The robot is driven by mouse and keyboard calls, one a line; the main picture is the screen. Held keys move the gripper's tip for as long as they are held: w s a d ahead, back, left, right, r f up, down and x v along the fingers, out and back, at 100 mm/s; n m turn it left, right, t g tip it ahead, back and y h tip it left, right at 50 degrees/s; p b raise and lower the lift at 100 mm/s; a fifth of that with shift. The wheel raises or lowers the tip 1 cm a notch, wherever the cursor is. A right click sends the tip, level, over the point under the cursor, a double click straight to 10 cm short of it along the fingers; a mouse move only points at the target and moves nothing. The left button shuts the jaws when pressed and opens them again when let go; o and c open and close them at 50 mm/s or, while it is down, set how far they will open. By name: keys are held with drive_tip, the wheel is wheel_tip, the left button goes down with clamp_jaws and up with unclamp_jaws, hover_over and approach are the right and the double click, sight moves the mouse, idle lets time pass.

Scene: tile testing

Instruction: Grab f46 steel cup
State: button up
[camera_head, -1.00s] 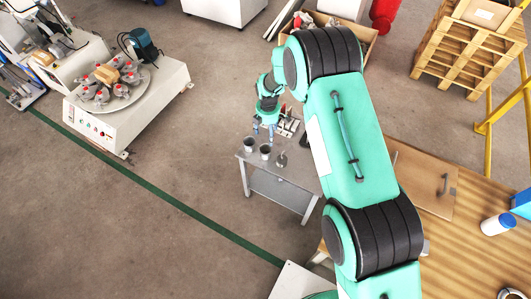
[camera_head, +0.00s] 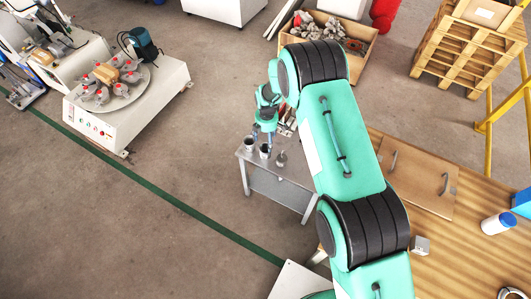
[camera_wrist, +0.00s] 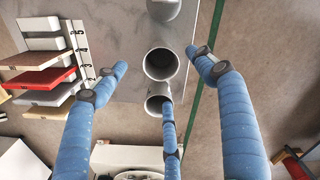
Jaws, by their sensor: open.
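Three grey metal vessels stand in a row on a small grey table (camera_head: 282,188): a left cup (camera_head: 249,145), a middle cup (camera_head: 265,151) and a right vessel (camera_head: 282,158). I cannot tell which one is f46. My gripper (camera_head: 263,133) is above the left and middle cups, fingers pointing down. In the wrist view its blue fingers (camera_wrist: 158,62) are spread open and empty. An open cup (camera_wrist: 160,64) lies between the outer fingertips, another cup (camera_wrist: 157,98) is partly behind the third finger, and a grey vessel (camera_wrist: 163,9) is cut off at the top edge.
A rack with white, red and wooden slabs (camera_wrist: 50,76) is beside the left finger in the wrist view. A wooden worktable (camera_head: 460,240) stands at the right, a crate of stones (camera_head: 330,35) behind. The floor left of the small table is clear.

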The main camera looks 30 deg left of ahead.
sight(265, 148)
drive_tip(key=shift+f, duration=1.65)
drive_tip(key=shift+f, duration=0.15)
drive_tip(key=shift+s+a+f+b, duration=0.1)
drive_tip(key=shift+a+f+b, duration=0.05)
drive_tip(key=shift+f, duration=1.1)
drive_tip(key=shift+a+f+b, duration=0.1)
drive_tip(key=shift+f+b, duration=0.05)
drive_tip(key=shift+f, duration=1.05)
drive_tip(key=c, duration=1.3)
